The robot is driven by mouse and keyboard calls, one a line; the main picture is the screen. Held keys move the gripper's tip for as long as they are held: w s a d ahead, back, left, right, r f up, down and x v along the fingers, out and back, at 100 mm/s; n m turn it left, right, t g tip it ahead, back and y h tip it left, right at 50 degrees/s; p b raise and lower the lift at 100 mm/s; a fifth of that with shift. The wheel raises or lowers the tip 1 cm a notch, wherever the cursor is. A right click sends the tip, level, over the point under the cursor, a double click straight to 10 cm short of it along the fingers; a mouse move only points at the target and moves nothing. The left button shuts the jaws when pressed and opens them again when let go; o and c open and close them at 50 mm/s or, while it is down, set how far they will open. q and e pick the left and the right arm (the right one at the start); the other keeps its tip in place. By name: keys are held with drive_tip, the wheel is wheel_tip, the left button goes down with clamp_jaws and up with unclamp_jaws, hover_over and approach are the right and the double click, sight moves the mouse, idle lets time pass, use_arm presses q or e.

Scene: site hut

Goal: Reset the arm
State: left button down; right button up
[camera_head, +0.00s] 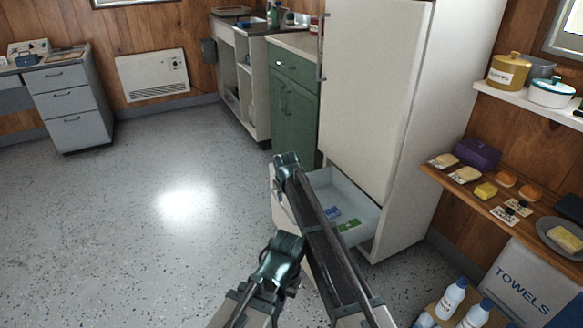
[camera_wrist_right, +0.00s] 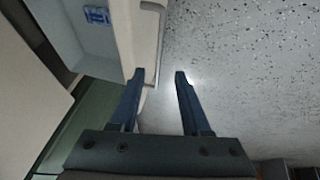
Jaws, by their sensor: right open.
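My right arm rises from the bottom of the head view to the open drawer of the tall white cabinet. In the head view my arm (camera_head: 310,215) covers part of the drawer (camera_head: 350,190) and hides the fingers. My left gripper is in neither view.
Blue and green packets (camera_head: 348,225) lie in the drawer. The white cabinet (camera_head: 375,90) and green cupboard (camera_head: 293,110) stand close beside the arm. A wooden shelf (camera_head: 455,195) with food and a bottle crate are at right. The grey floor (camera_head: 130,220) at left is clear.

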drive_tip(key=s+d+f+m+g, duration=0.1)
drive_tip(key=s+d+m, duration=0.1)
drive_tip(key=s+d, duration=0.8)
drive_tip(key=s+d+m+g, duration=0.2)
drive_tip(key=s+d, duration=0.4)
drive_tip(key=s, duration=0.7)
drive_tip(key=s+d+f+m+g, duration=0.1)
drive_tip(key=s+d+m, duration=0.1)
drive_tip(key=s+d, duration=0.8)
drive_tip(key=s+a+n+g+h, duration=0.1)
drive_tip(key=s+a+n, duration=0.1)
drive_tip(key=s+a, duration=0.3)
drive_tip(key=s+a+n+h, duration=0.1)
drive_tip(key=s+a+n, duration=0.15)
drive_tip(key=a, duration=0.55)
use_arm(q)
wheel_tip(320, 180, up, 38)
drive_tip(key=p, duration=3.8)
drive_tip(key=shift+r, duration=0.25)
use_arm(e)
wheel_tip(320, 180, up, 39)
drive_tip(key=m, duration=0.1)
drive_tip(key=shift+d+f, duration=0.15)
drive_tip(key=shift+f, duration=0.05)
